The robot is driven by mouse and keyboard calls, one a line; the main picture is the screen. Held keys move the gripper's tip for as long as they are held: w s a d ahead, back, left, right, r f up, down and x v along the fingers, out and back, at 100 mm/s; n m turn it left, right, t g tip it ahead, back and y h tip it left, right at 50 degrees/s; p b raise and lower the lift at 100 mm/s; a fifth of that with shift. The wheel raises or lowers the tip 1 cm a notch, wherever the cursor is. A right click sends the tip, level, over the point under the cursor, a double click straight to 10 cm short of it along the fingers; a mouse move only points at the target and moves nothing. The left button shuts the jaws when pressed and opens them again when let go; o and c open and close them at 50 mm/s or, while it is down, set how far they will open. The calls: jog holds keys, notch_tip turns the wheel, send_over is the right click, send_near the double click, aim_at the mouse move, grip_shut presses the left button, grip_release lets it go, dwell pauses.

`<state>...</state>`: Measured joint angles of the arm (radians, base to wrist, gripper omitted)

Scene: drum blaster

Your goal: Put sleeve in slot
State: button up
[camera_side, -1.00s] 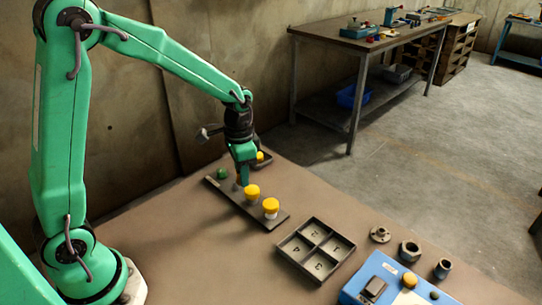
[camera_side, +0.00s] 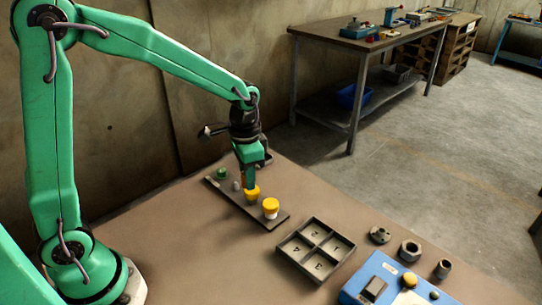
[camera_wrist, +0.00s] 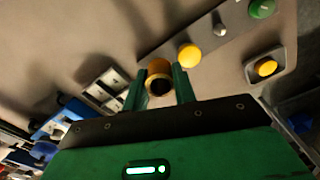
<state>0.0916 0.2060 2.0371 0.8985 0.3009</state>
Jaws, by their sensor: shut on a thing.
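My gripper (camera_side: 249,183) hangs over the dark strip-shaped board (camera_side: 259,217) in the side view. In the wrist view its two green fingers (camera_wrist: 159,88) are shut on a brass-coloured sleeve (camera_wrist: 159,70), with its dark round opening towards the camera. In the side view the sleeve is mostly hidden by the fingers. A dark tray (camera_side: 296,264) with four marked slots lies to the right of the board, apart from the gripper. It also shows in the wrist view, left of the fingers (camera_wrist: 103,98).
The board carries a green knob (camera_side: 221,173), a grey pin (camera_side: 236,185) and two yellow-topped pieces (camera_side: 251,192) (camera_side: 270,208). Bare table lies in front of board and tray.

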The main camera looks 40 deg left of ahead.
jog(key=s+d+n, duration=0.1)
jog(key=d+n, duration=0.3)
jog(key=d, duration=1.8)
jog(key=shift+s+d+f, duration=0.15)
jog(key=shift+s+f, duration=0.05)
jog(key=shift+f, duration=0.05)
send_over(314, 234)
notch_tip(314, 234, down, 7)
jog(key=shift+w, duration=0.1)
jog(key=shift+f, duration=2.05)
jog(key=shift+f, duration=0.1)
